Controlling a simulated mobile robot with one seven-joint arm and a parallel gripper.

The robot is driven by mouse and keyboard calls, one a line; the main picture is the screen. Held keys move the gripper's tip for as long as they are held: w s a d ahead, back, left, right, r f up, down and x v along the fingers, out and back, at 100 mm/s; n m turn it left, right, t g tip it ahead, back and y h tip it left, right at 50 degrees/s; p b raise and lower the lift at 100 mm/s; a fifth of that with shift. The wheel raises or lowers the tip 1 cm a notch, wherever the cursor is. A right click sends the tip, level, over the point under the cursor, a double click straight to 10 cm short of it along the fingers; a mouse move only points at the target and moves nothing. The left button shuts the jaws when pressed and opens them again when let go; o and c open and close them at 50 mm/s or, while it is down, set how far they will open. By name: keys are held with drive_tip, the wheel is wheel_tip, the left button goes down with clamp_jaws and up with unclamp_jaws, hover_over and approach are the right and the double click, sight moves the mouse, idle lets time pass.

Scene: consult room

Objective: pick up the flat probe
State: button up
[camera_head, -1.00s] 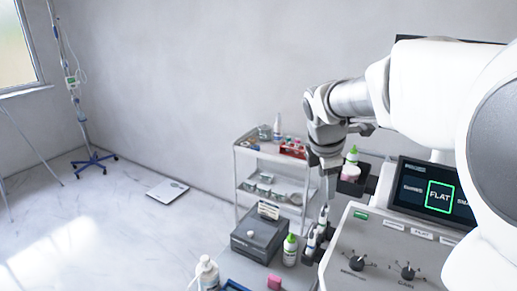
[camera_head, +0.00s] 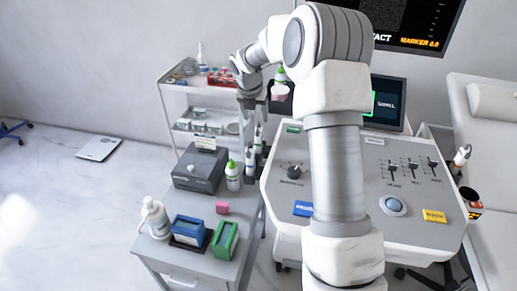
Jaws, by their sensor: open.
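Two white probes stand upright in holders at the left side of the console, one behind (camera_head: 258,138) and one in front (camera_head: 250,162). I cannot tell from their small shapes which is the flat probe. Another white probe (camera_head: 461,156) is on the console's right side. My gripper (camera_head: 256,119) points down just above the rear left probe and is open. Its fingertips are small and dark, and I cannot tell whether they touch the probe. The console screen (camera_head: 390,105) is partly hidden by my arm.
The console (camera_head: 420,190) has knobs and sliders. Left of it, a grey cart (camera_head: 180,262) bears a dark grey box (camera_head: 199,170), a green-capped bottle (camera_head: 233,176), a pump bottle (camera_head: 156,217) and blue and green boxes. A white shelf trolley (camera_head: 170,105) stands behind. A bed (camera_head: 490,130) is at right.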

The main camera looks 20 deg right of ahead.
sight(257, 126)
drive_tip(key=x, duration=0.6)
drive_tip(key=shift+w+f+b, duration=0.1)
drive_tip(key=shift+f+b, duration=0.1)
drive_tip(key=shift+b, duration=0.1)
drive_tip(key=x, duration=0.4)
drive_tip(key=shift+s+d+f+b, duration=0.2)
drive_tip(key=shift+s+f+b, duration=0.05)
drive_tip(key=shift+f+b, duration=0.2)
drive_tip(key=shift+w+f, duration=0.15)
drive_tip(key=shift+f, duration=0.05)
clamp_jaws()
